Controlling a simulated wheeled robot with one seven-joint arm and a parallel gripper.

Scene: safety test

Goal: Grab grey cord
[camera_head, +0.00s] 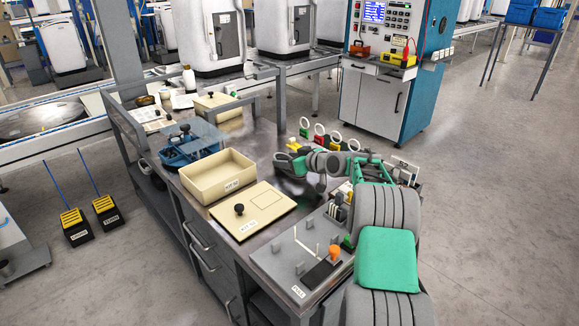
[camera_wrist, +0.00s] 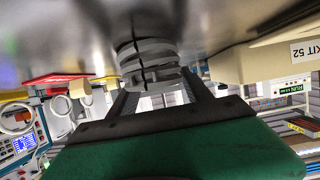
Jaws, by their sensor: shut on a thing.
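In the wrist view my gripper (camera_wrist: 155,98) has its two dark fingers on either side of a grey ringed bundle, which looks like the coiled grey cord (camera_wrist: 148,60). The fingers are closed on it, and the bundle lies close to a shiny grey surface. In the head view my arm reaches over the workbench (camera_head: 262,142) from the right. My gripper is low over the bench there, mostly hidden by my own wrist, and I cannot make out the cord in that view.
An open beige box (camera_head: 218,177) and a beige lid (camera_head: 252,210) with a black knob lie left of my arm. A blue device (camera_head: 190,147) stands behind them. Coloured tags with rings (camera_head: 319,130) stand behind my gripper. A grey panel (camera_head: 285,262) with an orange knob is in front.

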